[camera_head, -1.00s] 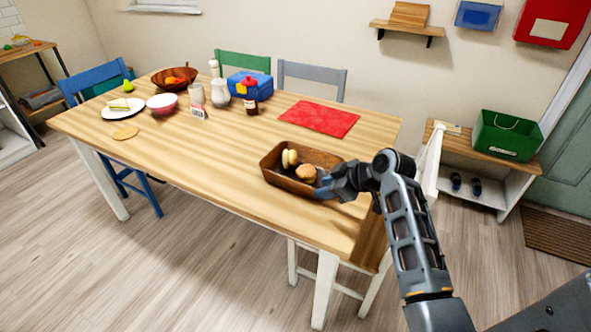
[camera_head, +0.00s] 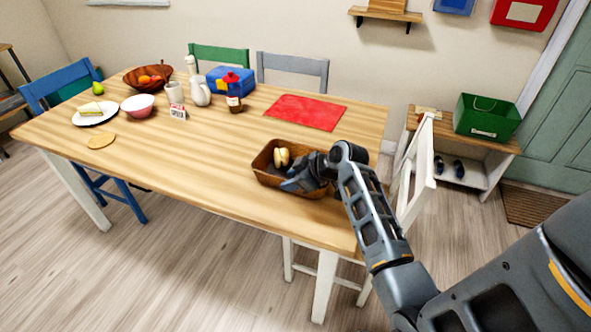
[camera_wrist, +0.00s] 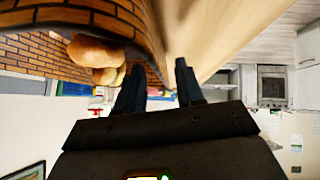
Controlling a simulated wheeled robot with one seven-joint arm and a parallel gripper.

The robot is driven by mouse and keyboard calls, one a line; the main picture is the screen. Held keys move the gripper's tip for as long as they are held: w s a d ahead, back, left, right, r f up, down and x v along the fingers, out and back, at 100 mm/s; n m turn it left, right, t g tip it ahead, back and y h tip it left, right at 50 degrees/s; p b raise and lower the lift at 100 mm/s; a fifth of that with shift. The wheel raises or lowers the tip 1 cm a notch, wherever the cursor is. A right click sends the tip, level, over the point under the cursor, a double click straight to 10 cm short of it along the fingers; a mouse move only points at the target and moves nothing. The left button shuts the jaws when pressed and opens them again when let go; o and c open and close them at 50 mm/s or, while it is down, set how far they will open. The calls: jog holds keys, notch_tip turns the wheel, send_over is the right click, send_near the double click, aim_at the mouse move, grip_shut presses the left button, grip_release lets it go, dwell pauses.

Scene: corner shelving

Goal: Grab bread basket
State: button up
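The bread basket (camera_head: 268,181) is a brown woven rectangular tray on the wooden table, near its front right edge. Bread (camera_head: 282,157) shows inside it, and two rolls (camera_wrist: 97,52) show in the wrist view. My gripper (camera_head: 294,184) is at the basket's right end, hiding part of its inside. In the wrist view my gripper (camera_wrist: 158,82) has its two fingers apart. The basket's woven wall (camera_wrist: 148,35) runs toward the gap, with one finger on the inner side and the other on the table side. Contact with the wall cannot be told.
A red mat (camera_head: 306,112) lies behind the basket. A jar (camera_head: 235,103), pitcher (camera_head: 200,93), bowl (camera_head: 138,106) and plate (camera_head: 95,114) stand farther left. A white chair (camera_head: 418,180) is close on the right. The table's front middle is clear.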

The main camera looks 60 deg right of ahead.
jog(key=shift+x, duration=1.55)
grip_shut()
